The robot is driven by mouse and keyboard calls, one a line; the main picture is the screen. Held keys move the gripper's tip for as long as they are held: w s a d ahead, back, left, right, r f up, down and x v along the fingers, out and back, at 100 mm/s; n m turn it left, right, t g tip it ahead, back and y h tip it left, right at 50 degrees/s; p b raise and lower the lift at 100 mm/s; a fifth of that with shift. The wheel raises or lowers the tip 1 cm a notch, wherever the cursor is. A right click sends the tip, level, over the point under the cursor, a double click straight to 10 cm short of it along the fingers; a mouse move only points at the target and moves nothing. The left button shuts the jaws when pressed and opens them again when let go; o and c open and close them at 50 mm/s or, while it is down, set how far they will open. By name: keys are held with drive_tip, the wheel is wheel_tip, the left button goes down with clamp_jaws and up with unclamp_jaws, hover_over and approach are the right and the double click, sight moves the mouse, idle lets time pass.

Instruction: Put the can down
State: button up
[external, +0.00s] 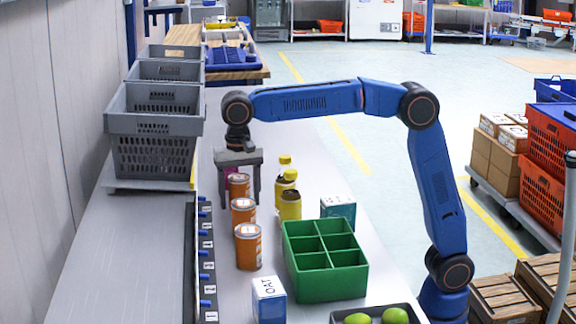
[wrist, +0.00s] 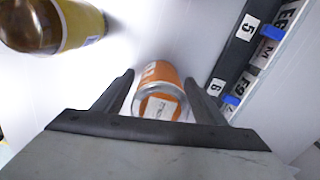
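Three orange cans stand in a row on the counter in the external view: a near can (external: 248,247), a middle can (external: 243,212) and a far can (external: 239,187). My gripper (external: 239,198) points down at the far can, with one finger on each side. In the wrist view an orange can (wrist: 161,84) with a silver rim and pale top lies between the two fingers of my gripper (wrist: 159,77). Narrow gaps show between the can and the fingers, so my gripper looks open around it. The can's base contact is hard to see.
Yellow bottles (external: 290,205) stand right of the cans, beside a green divided crate (external: 330,285) and a teal box (external: 338,207). An oat box (external: 268,300) is in front. A numbered rail (external: 207,262) runs along the left. Grey bins (external: 153,155) stand behind it.

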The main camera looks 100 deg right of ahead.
wheel_tip(320, 180, up, 12)
drive_tip(key=shift+r, duration=0.1)
idle(0.6)
idle(0.4)
drive_tip(key=shift+s+r, duration=0.2)
drive_tip(key=shift+s, duration=0.1)
drive_tip(key=s+d+n+t+h, duration=0.15)
drive_tip(key=s+n+t, duration=0.4)
drive_tip(key=s, duration=2.15)
drive_tip(key=s+a+f+n, duration=0.1)
drive_tip(key=s+f+n, duration=0.4)
drive_tip(key=f, duration=0.8)
drive_tip(key=s+a+f+n+y, duration=0.1)
drive_tip(key=s+f+n, duration=0.4)
drive_tip(key=s+f, duration=0.7)
drive_tip(key=shift+s+a+f+n+g, duration=0.2)
drive_tip(key=shift+f+n+g, duration=0.15)
drive_tip(key=shift+f, duration=0.4)
